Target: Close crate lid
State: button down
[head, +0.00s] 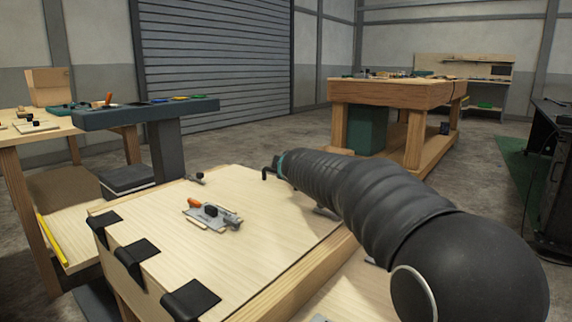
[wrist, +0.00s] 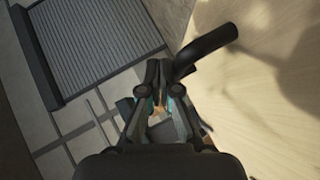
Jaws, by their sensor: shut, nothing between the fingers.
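The crate lid looks like a broad pale wooden panel (head: 270,215) in the head view, with black hinge-like straps (head: 133,262) along its left edge. It looks flat or nearly so; I cannot tell whether it sits fully down. My gripper (head: 276,166) is at the panel's far edge, largely hidden behind my dark ribbed arm. In the wrist view my gripper (wrist: 160,100) is shut and empty. A pale wooden surface (wrist: 245,110) fills the right of that view, and a dark curved bar (wrist: 207,50) crosses just beyond the fingers. I cannot tell whether they touch.
A grey metal piece with an orange handle (head: 212,213) lies on the panel. A dark bench (head: 150,113) with small parts stands behind left. A wooden workbench (head: 395,95) stands at the back right. Open concrete floor (head: 265,140) lies between them.

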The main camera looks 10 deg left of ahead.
jog(key=shift+f, duration=0.4)
jog(key=s+d+r+p, duration=0.3)
jog(key=r+p, duration=0.1)
jog(key=r, duration=0.2)
jog(key=s+d+r+p, duration=0.2)
jog(key=r+p, duration=0.2)
jog(key=r, duration=0.1)
jog(key=s+d+f+m+g+h, duration=0.15)
jog(key=s+d+m, duration=0.25)
jog(key=s+d, duration=0.45)
jog(key=s+d+f+m+g+h, duration=0.25)
jog(key=s+d+f+m, duration=0.2)
jog(key=s+d, duration=0.55)
jog(key=s+d+f+m+g, duration=0.1)
jog(key=s+d+f+m, duration=0.1)
jog(key=s, duration=0.5)
jog(key=s+d+f+m+g, duration=0.1)
jog(key=s+d+f+m, duration=0.2)
jog(key=s+f, duration=0.3)
jog(key=s+d+f+m+g, duration=0.1)
jog(key=s+d+f+m, duration=0.2)
jog(key=s, duration=0.6)
jog(key=shift+s+f+m+g+h, duration=0.3)
jog(key=shift+f+m+g, duration=0.1)
jog(key=shift+f+m, duration=0.4)
